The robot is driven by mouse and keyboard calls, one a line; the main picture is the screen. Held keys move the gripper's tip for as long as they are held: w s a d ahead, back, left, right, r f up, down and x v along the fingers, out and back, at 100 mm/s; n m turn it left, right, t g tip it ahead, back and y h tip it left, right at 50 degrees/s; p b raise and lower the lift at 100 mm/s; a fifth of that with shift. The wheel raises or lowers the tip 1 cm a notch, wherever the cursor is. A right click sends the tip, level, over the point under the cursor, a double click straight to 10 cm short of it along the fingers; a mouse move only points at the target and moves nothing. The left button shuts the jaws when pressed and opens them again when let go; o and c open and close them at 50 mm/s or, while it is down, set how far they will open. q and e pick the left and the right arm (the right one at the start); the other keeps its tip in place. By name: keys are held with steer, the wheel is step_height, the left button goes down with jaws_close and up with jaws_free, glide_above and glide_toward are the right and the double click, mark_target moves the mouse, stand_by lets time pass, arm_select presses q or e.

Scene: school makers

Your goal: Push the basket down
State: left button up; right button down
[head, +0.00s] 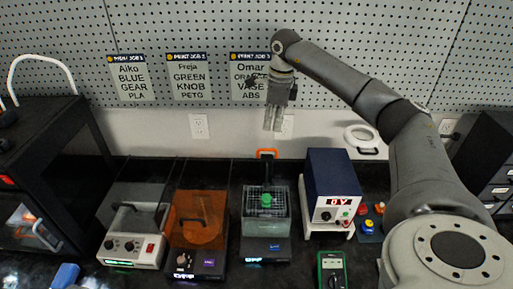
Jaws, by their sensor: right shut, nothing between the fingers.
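The wire basket (254,190) sits in a clear-walled tank (280,222) at the middle of the bench. Its orange handle (267,152) sticks up at the back, above the tank. A green piece (266,200) shows inside the basket. How deep the basket sits is hard to tell. My right gripper (273,128) points down in front of the pegboard. It is shut and empty, and appears just above the handle in the picture, apart from it. My left gripper is not in view.
An orange-lidded machine (199,225) and a grey-lidded machine (134,218) stand left of the tank. A blue power supply (333,180) stands close on its right. A green multimeter (332,268) lies in front. Print job cards (189,76) hang on the pegboard.

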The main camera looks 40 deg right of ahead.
steer(key=shift+f, duration=0.15)
steer(key=b, duration=0.6)
glide_above(270, 157)
step_height(270, 157, down, 7)
steer(key=shift+a+r, duration=0.1)
steer(key=shift+a, duration=0.05)
step_height(270, 157, down, 8)
steer(key=b, duration=0.4)
steer(key=shift+r+b, duration=0.1)
steer(key=shift+b, duration=0.2)
steer(key=shift+r, duration=0.2)
steer(key=s+d+r, duration=0.1)
steer(key=r, duration=0.5)
steer(key=s+d+r+p, duration=0.1)
steer(key=s+d+r, duration=0.1)
steer(key=r, duration=0.5)
